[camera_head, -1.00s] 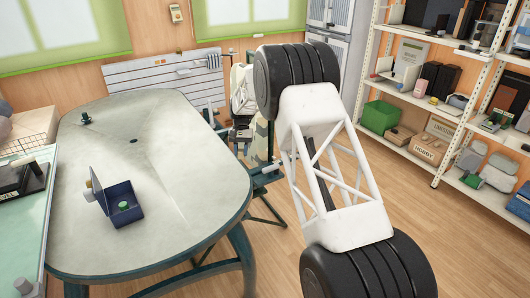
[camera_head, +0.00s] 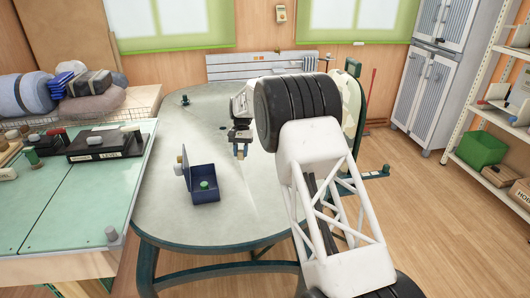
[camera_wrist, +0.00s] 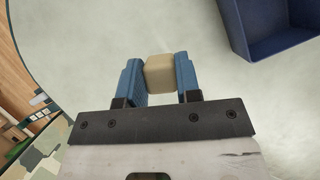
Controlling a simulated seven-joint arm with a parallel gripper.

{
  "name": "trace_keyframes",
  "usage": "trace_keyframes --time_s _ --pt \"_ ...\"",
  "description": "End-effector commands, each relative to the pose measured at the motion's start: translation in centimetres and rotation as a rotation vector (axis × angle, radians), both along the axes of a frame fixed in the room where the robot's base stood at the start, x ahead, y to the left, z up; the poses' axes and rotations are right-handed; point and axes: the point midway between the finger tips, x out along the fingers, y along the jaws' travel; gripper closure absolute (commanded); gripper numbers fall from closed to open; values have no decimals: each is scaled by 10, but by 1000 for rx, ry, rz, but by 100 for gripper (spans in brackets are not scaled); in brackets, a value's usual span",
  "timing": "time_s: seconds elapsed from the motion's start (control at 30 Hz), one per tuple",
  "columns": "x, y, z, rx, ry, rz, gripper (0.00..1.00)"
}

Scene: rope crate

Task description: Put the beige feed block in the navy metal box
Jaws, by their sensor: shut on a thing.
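The beige feed block (camera_wrist: 159,73) is held between the blue fingers of my gripper (camera_wrist: 160,82) in the wrist view. In the head view my gripper (camera_head: 240,151) hangs over the oval table, to the right of and behind the navy metal box (camera_head: 206,197). In the wrist view the box (camera_wrist: 262,48) is at the upper right, apart from the block.
The pale oval table (camera_head: 205,120) is mostly bare, with a small dark green item (camera_head: 185,100) at its far left. A green-topped bench (camera_head: 70,190) with a black case (camera_head: 105,143) stands to the left. Shelving (camera_head: 480,90) stands at the right.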

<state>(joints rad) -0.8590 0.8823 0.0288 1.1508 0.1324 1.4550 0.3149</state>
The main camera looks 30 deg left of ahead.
Motion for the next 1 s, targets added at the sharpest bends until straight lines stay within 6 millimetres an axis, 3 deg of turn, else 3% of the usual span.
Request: trace_keyframes --time_s 0.2,0.5,0.7,1.0 --pt "-55 57 5 2 -1 67 92" --pt "-109 105 9 1 -1 129 92" --pt "-123 116 10 1 -1 143 92" --pt "-123 117 10 1 -1 144 92"
